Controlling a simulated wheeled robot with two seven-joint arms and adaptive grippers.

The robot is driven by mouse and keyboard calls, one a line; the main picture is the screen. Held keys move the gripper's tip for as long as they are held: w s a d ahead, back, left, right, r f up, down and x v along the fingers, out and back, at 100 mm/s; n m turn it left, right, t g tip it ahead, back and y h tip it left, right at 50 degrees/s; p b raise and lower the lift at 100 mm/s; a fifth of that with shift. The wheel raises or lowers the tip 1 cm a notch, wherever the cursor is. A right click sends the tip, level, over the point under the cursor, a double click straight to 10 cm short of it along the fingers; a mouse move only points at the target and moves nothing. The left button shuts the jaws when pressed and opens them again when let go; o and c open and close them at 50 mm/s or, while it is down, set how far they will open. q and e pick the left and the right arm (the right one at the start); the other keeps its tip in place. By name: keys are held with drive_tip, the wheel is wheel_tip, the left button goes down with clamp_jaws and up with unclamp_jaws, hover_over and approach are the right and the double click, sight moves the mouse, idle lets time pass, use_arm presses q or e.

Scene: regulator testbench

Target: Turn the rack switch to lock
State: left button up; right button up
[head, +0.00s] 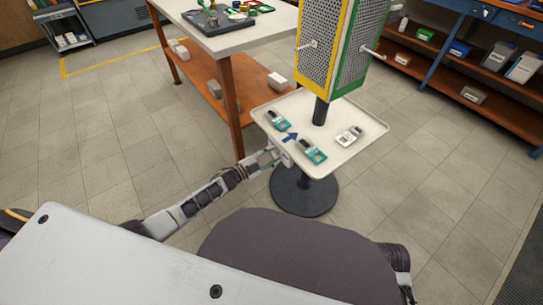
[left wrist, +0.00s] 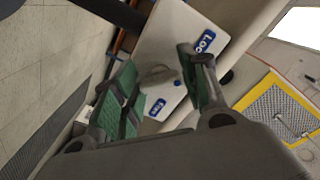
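The rack switch shows in the left wrist view as a grey knob (left wrist: 158,75) on a white plate (left wrist: 160,42). The plate carries two blue labels, Lock (left wrist: 207,42) and Free (left wrist: 157,107). My left gripper (left wrist: 157,62) is open, its two green-padded fingers spread on either side of the knob, with gaps visible. I cannot tell whether either finger touches it. In the head view my left gripper (head: 270,157) is at the near left edge of the rack's tray, and the switch there is too small to make out. My right gripper is not visible.
The rack's white tray (head: 345,166) holds several small devices and stands on a round dark base (head: 304,193). Yellow and green perforated panels (head: 316,35) rise above it. A workbench (head: 250,36) stands close behind on the left. The floor at left is clear.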

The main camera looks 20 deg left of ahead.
use_arm(q)
drive_tip(key=o, duration=0.3)
drive_tip(key=shift+s+a, duration=0.1)
drive_tip(key=shift+s, duration=0.05)
drive_tip(key=v, duration=1.1)
drive_tip(key=shift+s+a, duration=0.25)
idle(0.9)
